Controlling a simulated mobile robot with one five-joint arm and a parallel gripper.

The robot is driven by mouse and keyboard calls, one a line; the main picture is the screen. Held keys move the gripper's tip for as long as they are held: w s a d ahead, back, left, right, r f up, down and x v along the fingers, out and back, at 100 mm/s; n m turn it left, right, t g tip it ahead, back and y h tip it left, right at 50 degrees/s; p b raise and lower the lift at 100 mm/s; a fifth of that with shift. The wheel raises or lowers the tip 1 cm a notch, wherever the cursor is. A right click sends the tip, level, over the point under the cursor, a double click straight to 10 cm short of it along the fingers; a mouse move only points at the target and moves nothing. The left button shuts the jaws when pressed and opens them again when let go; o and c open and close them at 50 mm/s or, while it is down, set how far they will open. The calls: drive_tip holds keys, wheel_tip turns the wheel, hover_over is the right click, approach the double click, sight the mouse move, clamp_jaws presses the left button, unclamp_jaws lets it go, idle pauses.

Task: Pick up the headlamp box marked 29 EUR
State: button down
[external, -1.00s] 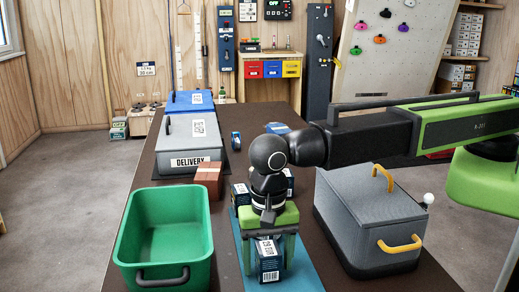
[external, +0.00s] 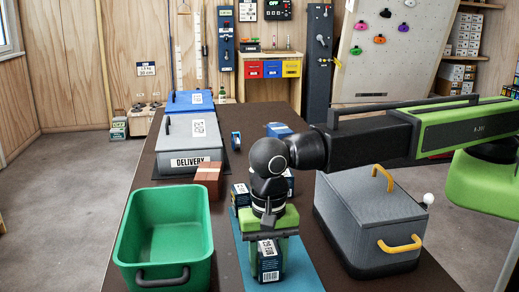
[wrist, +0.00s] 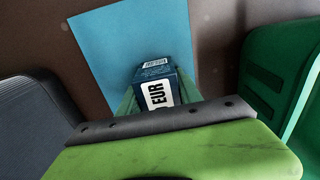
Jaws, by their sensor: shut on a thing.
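A dark blue box (external: 269,264) with a white price label stands upright near the front of the blue mat (external: 301,275). My gripper (external: 268,268) points down over it and is shut on it from both sides. In the wrist view the same box (wrist: 157,86) sits between the green fingers, and its label reads EUR; the number is hidden by the gripper. In the external view the label is too small to read surely. Two similar dark blue boxes (external: 240,195) (external: 290,181) stand farther back on the mat, partly hidden by my gripper.
A green open bin (external: 165,236) stands on the left and a grey case (external: 369,219) with yellow handles on the right. A brown box (external: 208,178), the grey DELIVERY box (external: 190,145) and a blue box (external: 190,101) are farther back left.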

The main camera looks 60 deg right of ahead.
sight(268, 248)
wheel_tip(268, 248, up, 5)
drive_tip(key=p, duration=0.5)
drive_tip(key=w+d+r+p, duration=0.1)
drive_tip(key=d+r+p, duration=0.1)
drive_tip(key=d, duration=0.1)
drive_tip(key=w+d+r+p, duration=0.2)
drive_tip(key=d, duration=0.2)
drive_tip(key=w+d+r+p, duration=0.1)
drive_tip(key=d+r+p, duration=0.1)
drive_tip(key=d, duration=0.1)
drive_tip(key=shift+w+d, duration=0.3)
drive_tip(key=shift+d, duration=0.1)
